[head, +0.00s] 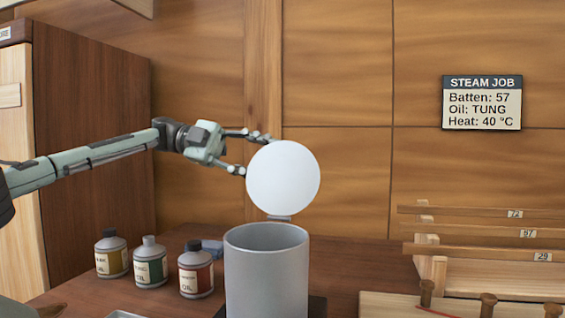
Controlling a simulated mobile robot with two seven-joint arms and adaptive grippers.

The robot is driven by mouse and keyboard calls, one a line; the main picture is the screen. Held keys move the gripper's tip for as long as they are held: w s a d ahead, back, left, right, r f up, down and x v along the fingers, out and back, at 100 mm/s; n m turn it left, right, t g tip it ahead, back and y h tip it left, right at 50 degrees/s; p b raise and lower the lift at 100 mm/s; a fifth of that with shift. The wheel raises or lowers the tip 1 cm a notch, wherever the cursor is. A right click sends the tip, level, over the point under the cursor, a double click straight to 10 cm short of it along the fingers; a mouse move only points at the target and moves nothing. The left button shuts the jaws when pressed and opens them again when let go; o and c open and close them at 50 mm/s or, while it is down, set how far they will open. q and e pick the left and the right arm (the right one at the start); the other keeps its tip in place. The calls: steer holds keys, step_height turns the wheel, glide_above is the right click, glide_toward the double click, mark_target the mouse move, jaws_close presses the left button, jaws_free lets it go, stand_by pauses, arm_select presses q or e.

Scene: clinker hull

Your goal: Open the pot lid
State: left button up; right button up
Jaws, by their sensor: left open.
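The grey cylindrical pot (267,272) stands at the lower middle of the head view with its mouth uncovered. Its round white lid (283,177) stands upright above the back rim, over a small hinge piece (279,217). My left gripper (249,154) comes in from the left at the lid's upper left edge. Its two fingers are spread apart with nothing seen between them. The upper fingertip overlaps the lid's edge in the picture; I cannot tell whether it touches. The pot's inside bottom is hidden. My right gripper is not in view.
A wooden rack with numbered battens (480,234) is at right. A sign (482,102) hangs on the wall.

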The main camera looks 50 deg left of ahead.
arm_select(q)
steer(key=v, duration=0.7)
stand_by(0.5)
